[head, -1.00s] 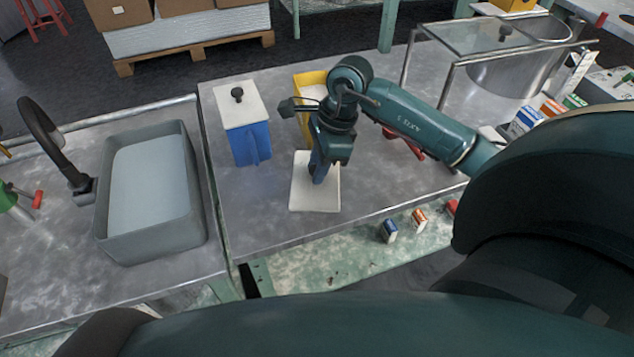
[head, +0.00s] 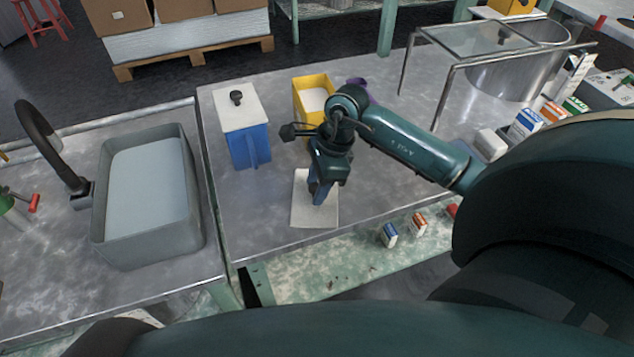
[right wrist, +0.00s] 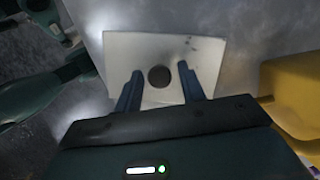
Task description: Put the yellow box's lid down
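The yellow box (head: 301,98) stands open on the metal table, with something white inside. It also shows at the right edge of the right wrist view (right wrist: 294,88). Its white lid (head: 301,211) lies flat, apparently on the table, in front of the box near the table's front edge. In the right wrist view the lid (right wrist: 119,48) has a dark round knob (right wrist: 159,77). My right gripper (right wrist: 160,70) is open, its fingers on either side of the knob with gaps showing. In the head view my right gripper (head: 319,198) hides part of the lid. My left gripper is not seen.
A blue box (head: 250,147) with a white lid stands left of the yellow box. A grey sink basin (head: 150,245) is further left. A glass-topped metal frame (head: 440,105) stands at the back right. Small cartons (head: 389,235) lie on a lower shelf in front.

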